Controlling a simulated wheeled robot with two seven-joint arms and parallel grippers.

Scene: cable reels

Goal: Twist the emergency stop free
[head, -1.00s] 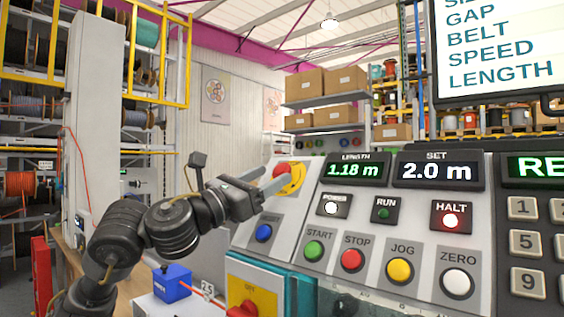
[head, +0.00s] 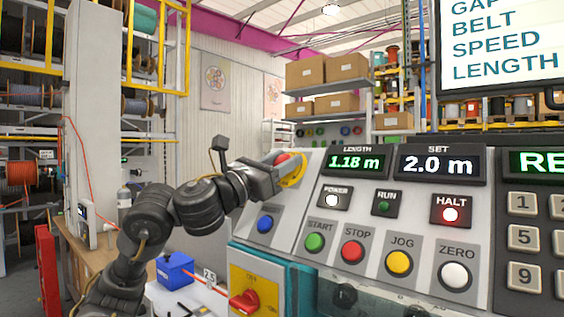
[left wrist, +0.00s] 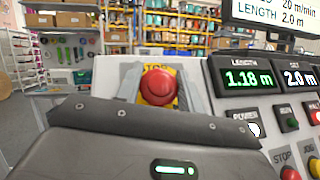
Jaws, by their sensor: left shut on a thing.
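The emergency stop is a red mushroom button (head: 283,157) on a yellow base (head: 297,172), at the upper left of the sloping control panel. My left gripper (head: 281,166) reaches it from the left, and its fingers are closed on the button. In the left wrist view the red button (left wrist: 158,87) sits between the two grey fingers, one on each side, with the yellow base behind it. The gripper body hides the lower part of the base there. My right gripper is in neither view.
The panel has a blue button (head: 265,224) below the stop, and START (head: 315,242), STOP (head: 352,250), JOG and ZERO buttons to the right. The HALT lamp (head: 451,211) is lit red. A red rotary switch (head: 243,301) sits lower down.

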